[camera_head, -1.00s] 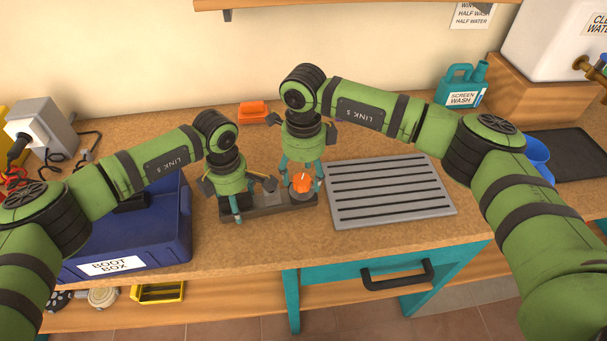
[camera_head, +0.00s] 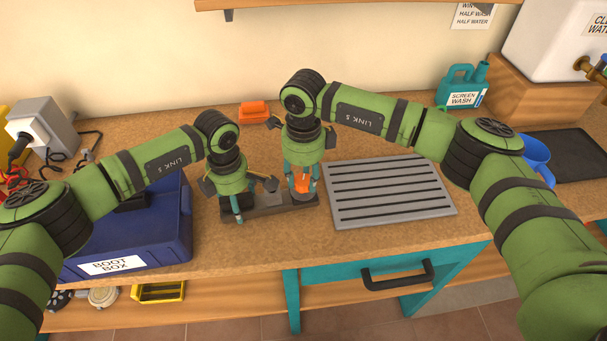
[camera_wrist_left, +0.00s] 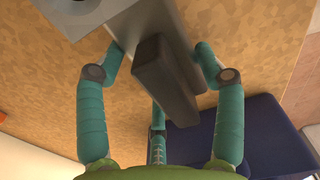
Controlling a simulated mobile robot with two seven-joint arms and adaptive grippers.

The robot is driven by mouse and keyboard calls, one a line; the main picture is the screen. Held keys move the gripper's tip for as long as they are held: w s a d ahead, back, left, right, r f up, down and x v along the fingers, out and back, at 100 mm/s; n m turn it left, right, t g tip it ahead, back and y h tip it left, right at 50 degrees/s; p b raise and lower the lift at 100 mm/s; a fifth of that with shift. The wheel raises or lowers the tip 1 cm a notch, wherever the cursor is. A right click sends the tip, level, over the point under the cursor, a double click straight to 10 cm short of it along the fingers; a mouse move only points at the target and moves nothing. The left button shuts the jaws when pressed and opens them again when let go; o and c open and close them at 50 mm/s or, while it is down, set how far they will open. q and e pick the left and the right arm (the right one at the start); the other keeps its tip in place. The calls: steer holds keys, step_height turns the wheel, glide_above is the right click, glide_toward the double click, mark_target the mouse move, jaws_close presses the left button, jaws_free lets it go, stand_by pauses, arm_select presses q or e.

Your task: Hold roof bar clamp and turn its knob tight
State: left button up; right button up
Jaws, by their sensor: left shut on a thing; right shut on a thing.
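The roof bar clamp (camera_head: 268,211) is a dark grey bar lying on the bench between the blue box and the ribbed grey mat. Its orange knob (camera_head: 301,185) sits at the right end. My left gripper (camera_head: 236,210) is shut on the left part of the clamp. In the left wrist view, its teal fingers (camera_wrist_left: 160,60) stand on both sides of the dark clamp body (camera_wrist_left: 165,75). My right gripper (camera_head: 302,186) points down with its fingers around the orange knob and is shut on it. The fingers partly hide the knob.
A blue boot box (camera_head: 175,238) stands left of the clamp. A ribbed grey mat (camera_head: 392,186) lies close on the right. An orange block (camera_head: 253,111) lies behind.

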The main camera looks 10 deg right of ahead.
arm_select(q)
steer(key=shift+s+a+f, duration=0.1)
steer(key=shift+a+f, duration=0.1)
steer(key=shift+a, duration=0.05)
arm_select(e)
steer(key=shift+d+f+m, duration=0.15)
steer(key=shift+d+m, duration=0.2)
steer(key=shift+m, duration=0.05)
arm_select(q)
steer(key=shift+a, duration=0.1)
arm_select(e)
steer(key=m, duration=0.5)
steer(key=shift+s, duration=0.1)
steer(key=m, duration=0.4)
steer(key=shift+s+a+m, duration=0.1)
steer(key=shift+m, duration=0.2)
steer(key=shift+a+f+m, duration=0.1)
steer(key=shift+m, duration=1.1)
steer(key=shift+s, duration=0.1)
steer(key=shift+a, duration=0.1)
steer(key=o, duration=1.2)
steer(key=shift+c, duration=0.2)
